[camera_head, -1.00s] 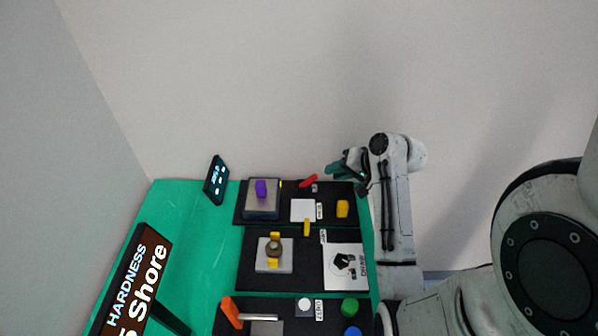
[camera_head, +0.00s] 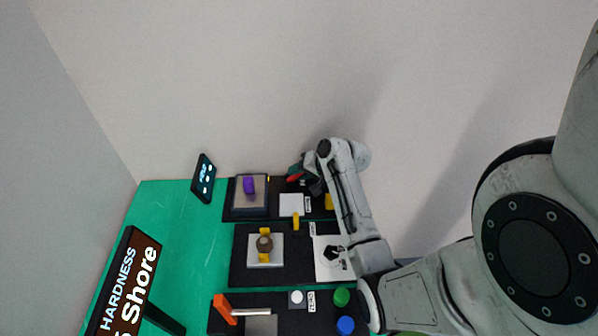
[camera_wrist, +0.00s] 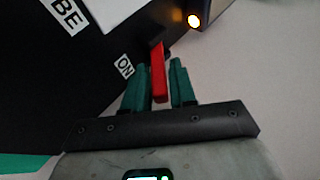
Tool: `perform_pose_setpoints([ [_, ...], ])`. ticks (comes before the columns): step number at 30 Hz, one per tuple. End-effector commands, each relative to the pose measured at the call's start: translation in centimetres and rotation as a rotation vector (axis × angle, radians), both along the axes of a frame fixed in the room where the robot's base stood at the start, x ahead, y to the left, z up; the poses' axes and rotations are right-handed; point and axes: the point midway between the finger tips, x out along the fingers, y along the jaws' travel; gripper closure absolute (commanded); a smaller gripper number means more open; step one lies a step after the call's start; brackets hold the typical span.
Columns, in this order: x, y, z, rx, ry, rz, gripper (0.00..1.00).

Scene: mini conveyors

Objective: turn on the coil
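A red lever (camera_wrist: 158,75) with an "ON" label (camera_wrist: 124,66) beside it stands at the edge of a black panel in the wrist view. My gripper (camera_wrist: 158,68) has its two teal fingers on either side of the lever. The fingers look apart, with narrow gaps to the lever; firm contact cannot be made out. In the head view my gripper (camera_head: 300,168) is at the far edge of the back panel, with a bit of the red lever (camera_head: 293,178) showing beside it. No coil is clearly identifiable.
A box with a purple block (camera_head: 249,185) stands left of the lever. A lamp (camera_wrist: 193,20) glows on a box in the wrist view. Nearer are a grey plate with yellow parts (camera_head: 264,246), an orange handle (camera_head: 222,306), and green (camera_head: 341,296) and blue (camera_head: 345,325) knobs.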

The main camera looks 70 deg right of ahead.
Motion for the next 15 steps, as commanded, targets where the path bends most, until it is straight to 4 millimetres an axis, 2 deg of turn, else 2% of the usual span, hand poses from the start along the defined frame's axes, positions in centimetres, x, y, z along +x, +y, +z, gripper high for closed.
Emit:
perform_pose_setpoints([
  [3,-0.01,0.0,0.02,0.0,0.0,0.0,0.75],
  [11,-0.03,0.0,0.03,0.0,0.0,0.0,1.0],
  [15,-0.04,0.0,0.03,0.0,0.0,0.0,1.0],
])
